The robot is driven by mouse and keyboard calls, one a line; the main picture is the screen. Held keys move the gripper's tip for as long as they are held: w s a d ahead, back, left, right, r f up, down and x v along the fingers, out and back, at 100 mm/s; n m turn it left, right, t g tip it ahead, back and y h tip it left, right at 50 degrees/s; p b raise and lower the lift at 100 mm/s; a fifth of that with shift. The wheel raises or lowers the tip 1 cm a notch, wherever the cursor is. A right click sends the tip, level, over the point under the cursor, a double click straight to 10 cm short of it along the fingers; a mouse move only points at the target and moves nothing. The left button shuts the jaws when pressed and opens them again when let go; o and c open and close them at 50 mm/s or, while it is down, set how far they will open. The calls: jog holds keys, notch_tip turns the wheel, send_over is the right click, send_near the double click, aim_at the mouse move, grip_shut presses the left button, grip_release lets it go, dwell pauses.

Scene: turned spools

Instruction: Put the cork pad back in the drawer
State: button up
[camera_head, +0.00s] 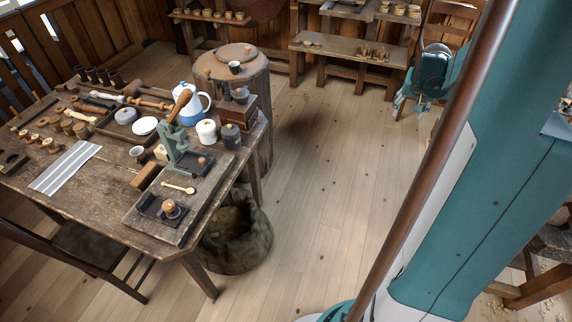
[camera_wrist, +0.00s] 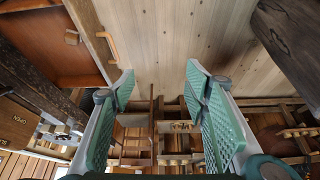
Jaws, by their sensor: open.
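My gripper (camera_head: 410,103) hangs at the upper right in the head view, well away from the worktable and in front of the back shelves. In the wrist view its two teal ribbed fingers (camera_wrist: 159,82) are wide apart with nothing between them. I cannot pick out the cork pad with certainty in either view. A reddish-brown wooden panel (camera_wrist: 38,52) with a small knob and a curved handle (camera_wrist: 108,46) shows at the upper left of the wrist view. I cannot tell whether it belongs to the drawer.
The worktable (camera_head: 110,222) at left is crowded with turned pieces, a blue and white jug (camera_head: 190,105) and a green press (camera_head: 178,142). A barrel (camera_head: 258,80) stands behind it, a dark sack (camera_head: 236,240) by its front leg. The floor (camera_head: 320,180) between table and arm is clear.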

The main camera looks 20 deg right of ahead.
jog(key=a+r+n+t+y, duration=0.15)
jog(key=a+r, duration=0.35)
jog(key=a, duration=1.1)
jog(key=a+r+n+t, duration=0.1)
jog(key=a+r+n, duration=0.35)
jog(key=a, duration=1.25)
jog(key=s+a+n, duration=0.1)
jog(key=s+a, duration=0.3)
jog(key=a, duration=0.4)
jog(key=s+a+n+y, duration=0.1)
jog(key=s+a, duration=0.3)
jog(key=a, duration=0.4)
jog(key=s+a+n+t+y, duration=0.1)
jog(key=s+a, duration=0.4)
jog(key=a, duration=0.3)
jog(key=shift+a+r+n, duration=0.2)
jog(key=shift+r+n, duration=0.1)
jog(key=shift+s, duration=0.1)
